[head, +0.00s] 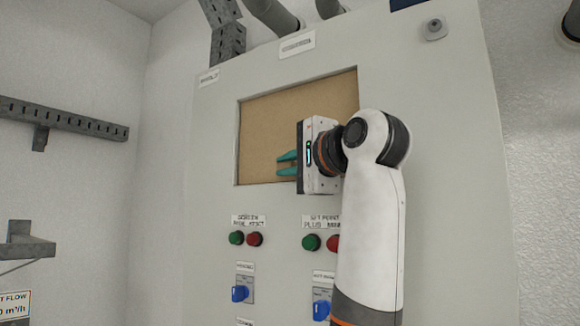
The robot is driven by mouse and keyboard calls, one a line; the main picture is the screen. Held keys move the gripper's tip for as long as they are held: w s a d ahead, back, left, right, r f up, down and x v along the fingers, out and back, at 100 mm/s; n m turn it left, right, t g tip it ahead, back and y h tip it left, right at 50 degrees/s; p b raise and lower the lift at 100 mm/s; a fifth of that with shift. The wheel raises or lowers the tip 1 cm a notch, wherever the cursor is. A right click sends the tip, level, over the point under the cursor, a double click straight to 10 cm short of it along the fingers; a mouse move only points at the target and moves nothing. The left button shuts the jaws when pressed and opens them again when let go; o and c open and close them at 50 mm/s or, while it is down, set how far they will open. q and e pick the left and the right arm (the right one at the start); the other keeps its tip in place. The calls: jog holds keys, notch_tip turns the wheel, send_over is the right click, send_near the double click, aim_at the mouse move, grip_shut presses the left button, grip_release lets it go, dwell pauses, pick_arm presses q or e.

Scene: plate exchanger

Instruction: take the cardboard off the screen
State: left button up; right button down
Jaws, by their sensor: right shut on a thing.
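A brown sheet of cardboard (270,120) fills the rectangular screen opening in the upper part of the grey cabinet (420,80). The screen behind it is hidden. My right gripper (282,163) is in front of the cardboard's lower middle, its teal fingers pointing left. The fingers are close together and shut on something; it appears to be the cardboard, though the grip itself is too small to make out. My right arm covers the cardboard's lower right corner. My left gripper is not in view.
Below the opening are green buttons (236,238), red buttons (255,239) and blue rotary switches (240,293). A grey knob-like fitting (433,29) sits at the cabinet's upper right. A perforated metal rail (65,118) and a bracket (27,240) are on the left wall.

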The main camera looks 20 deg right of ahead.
jog(key=shift+s+a, duration=0.15)
jog(key=shift+s+a, duration=0.15)
jog(key=shift+a, duration=0.1)
jog(key=shift+s+a, duration=0.2)
jog(key=shift+a, duration=0.05)
dwell(0.5)
jog(key=shift+s+a+b, duration=0.45)
jog(key=shift+a+b, duration=0.05)
jog(key=shift+a, duration=0.05)
jog(key=s+a+b, duration=0.3)
jog(key=s+a, duration=0.4)
jog(key=a, duration=0.2)
jog(key=shift+s+a, duration=0.2)
jog(key=shift+a, duration=0.05)
dwell(1.1)
